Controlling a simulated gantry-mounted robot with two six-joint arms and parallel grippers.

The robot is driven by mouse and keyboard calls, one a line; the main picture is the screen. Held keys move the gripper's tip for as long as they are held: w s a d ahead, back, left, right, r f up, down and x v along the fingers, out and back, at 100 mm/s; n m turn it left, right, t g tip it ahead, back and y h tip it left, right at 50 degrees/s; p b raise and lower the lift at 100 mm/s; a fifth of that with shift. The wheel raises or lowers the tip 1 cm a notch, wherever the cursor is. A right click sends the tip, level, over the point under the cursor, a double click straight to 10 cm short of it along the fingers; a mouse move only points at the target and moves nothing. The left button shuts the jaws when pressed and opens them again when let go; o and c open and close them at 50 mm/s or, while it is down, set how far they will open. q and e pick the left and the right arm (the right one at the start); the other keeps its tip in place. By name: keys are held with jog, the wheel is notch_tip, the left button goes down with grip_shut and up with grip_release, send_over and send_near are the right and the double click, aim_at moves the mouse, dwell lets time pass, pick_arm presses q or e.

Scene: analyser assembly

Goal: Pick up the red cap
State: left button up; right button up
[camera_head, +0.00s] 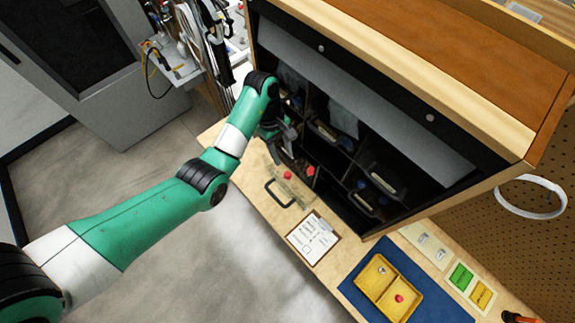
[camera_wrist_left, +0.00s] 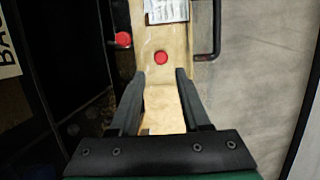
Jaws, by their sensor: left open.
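One red cap (camera_head: 287,174) sits on the light wooden counter in front of the shelf; in the left wrist view that red cap (camera_wrist_left: 161,57) lies just beyond my fingertips, near the line between them. A second red cap (camera_head: 311,170) is close by on the shelf side; it also shows in the left wrist view (camera_wrist_left: 123,39), at a dark edge. My left gripper (camera_wrist_left: 161,76) is open, with nothing between its fingers. In the head view my left gripper (camera_head: 284,142) is at the shelf front, partly hidden by its own arm. My right gripper is not in view.
The dark shelf (camera_head: 362,153) with bins stands close beside my left gripper. A black handle (camera_head: 279,195) and a clipboard (camera_head: 313,238) lie along the counter's front. A yellow tray (camera_head: 375,287) on a blue mat (camera_head: 350,287) holds another small red piece (camera_head: 399,298).

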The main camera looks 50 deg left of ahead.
pick_arm(q)
jog(key=b, duration=0.3)
send_over(287, 174)
jog(key=a, duration=0.1)
notch_tip(287, 174, down, 4)
jog(key=shift+w+a+f, duration=0.1)
jog(key=shift+a+f, duration=0.05)
jog(key=shift+f, duration=0.1)
jog(key=b+x, duration=0.3)
jog(key=x, duration=0.1)
jog(key=shift+a+f, duration=0.1)
jog(key=shift+f, duration=0.3)
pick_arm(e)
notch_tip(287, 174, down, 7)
pick_arm(q)
jog(key=shift+c, duration=0.4)
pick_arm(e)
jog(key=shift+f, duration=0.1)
pick_arm(q)
grip_shut()
